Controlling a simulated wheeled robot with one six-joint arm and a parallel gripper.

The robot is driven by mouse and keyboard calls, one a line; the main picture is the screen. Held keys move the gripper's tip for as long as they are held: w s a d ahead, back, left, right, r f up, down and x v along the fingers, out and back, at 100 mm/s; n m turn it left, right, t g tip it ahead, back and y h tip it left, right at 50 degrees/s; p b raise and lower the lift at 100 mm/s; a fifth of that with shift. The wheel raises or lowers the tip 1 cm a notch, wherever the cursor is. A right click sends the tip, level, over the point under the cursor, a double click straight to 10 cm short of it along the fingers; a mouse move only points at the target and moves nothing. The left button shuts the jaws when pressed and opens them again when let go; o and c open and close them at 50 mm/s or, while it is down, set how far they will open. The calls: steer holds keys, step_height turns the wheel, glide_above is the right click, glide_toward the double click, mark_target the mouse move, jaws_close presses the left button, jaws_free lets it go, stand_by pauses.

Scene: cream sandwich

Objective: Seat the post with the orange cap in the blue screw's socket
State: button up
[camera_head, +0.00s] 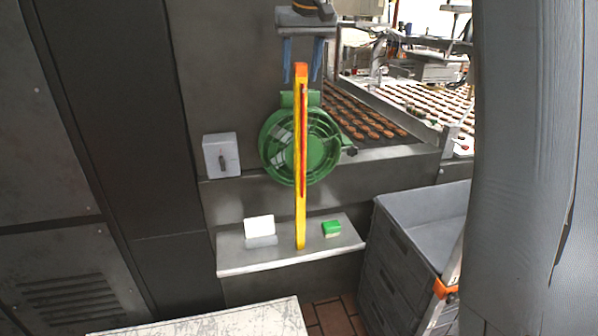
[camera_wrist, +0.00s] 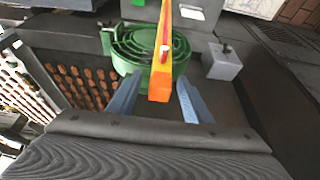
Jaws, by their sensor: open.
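The post (camera_head: 300,160) is long and yellow with a red stripe and an orange cap (camera_head: 301,70) at its top. It looks upright, its foot on the grey shelf (camera_head: 240,265). My gripper (camera_head: 301,79) is above it, pointing down, with its blue fingers on either side of the capped end. In the wrist view the orange cap (camera_wrist: 159,88) lies between the spread fingers of my gripper (camera_wrist: 157,90), with a gap on both sides. The blue screw and its socket do not show in either view.
A white block (camera_head: 259,226) and a green block (camera_head: 332,228) flank the post's foot. A round green fan (camera_head: 275,150) is behind the post, and a grey switch box (camera_head: 221,155) is left of it. A grey crate stack (camera_head: 395,270) stands at right.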

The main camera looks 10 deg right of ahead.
jaws_close()
steer(key=shift+r, duration=0.15)
stand_by(1.2)
